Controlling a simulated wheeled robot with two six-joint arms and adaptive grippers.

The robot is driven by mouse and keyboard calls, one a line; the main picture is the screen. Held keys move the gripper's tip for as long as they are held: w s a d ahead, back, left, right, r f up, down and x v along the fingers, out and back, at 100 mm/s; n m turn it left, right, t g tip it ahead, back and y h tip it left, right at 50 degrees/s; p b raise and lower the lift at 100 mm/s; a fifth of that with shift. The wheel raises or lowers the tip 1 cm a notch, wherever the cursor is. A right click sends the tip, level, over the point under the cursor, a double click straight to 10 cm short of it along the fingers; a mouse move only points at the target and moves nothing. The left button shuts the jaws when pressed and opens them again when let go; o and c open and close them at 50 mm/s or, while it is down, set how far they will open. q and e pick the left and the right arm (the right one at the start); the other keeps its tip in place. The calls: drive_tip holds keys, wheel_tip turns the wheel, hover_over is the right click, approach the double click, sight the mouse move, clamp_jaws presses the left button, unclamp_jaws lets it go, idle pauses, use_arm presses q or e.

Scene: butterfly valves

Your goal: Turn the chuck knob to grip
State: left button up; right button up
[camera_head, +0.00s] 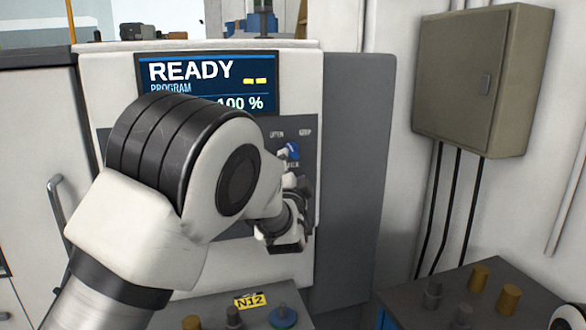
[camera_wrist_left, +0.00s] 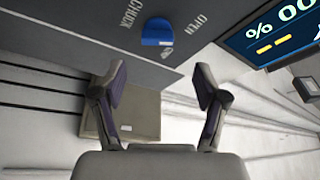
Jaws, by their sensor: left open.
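The blue chuck knob (camera_head: 289,151) is on the grey control panel below the screen, with small labels above and below it. In the left wrist view the knob (camera_wrist_left: 157,32) shows near the top, between the words CHUCK and OPEN. I cannot tell which way it points. My left gripper (camera_head: 293,185) is just below the knob in the head view, partly hidden by its own arm. In the wrist view its two fingers (camera_wrist_left: 161,80) are spread wide with nothing between them, and the knob lies beyond the tips, apart from them. My right gripper is not in view.
The machine screen (camera_head: 207,84) reads READY and 100 %. A grey-green wall box (camera_head: 470,85) with black cables hangs at right. A dark table (camera_head: 455,285) at lower right holds several pegs. A yellow N12 tag (camera_head: 252,301) lies below my left arm.

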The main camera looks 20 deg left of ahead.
sight(293, 153)
use_arm(q)
drive_tip(key=p+x, duration=0.4)
drive_tip(key=x, duration=0.3)
drive_tip(key=shift+w+a+f, duration=0.1)
drive_tip(key=shift+w+f, duration=0.05)
drive_tip(key=shift+w, duration=0.05)
drive_tip(key=shift+w+a, duration=0.15)
drive_tip(key=shift+w, duration=0.2)
drive_tip(key=shift+c, duration=0.4)
drive_tip(key=shift+f, duration=0.1)
drive_tip(key=c, duration=1.1)
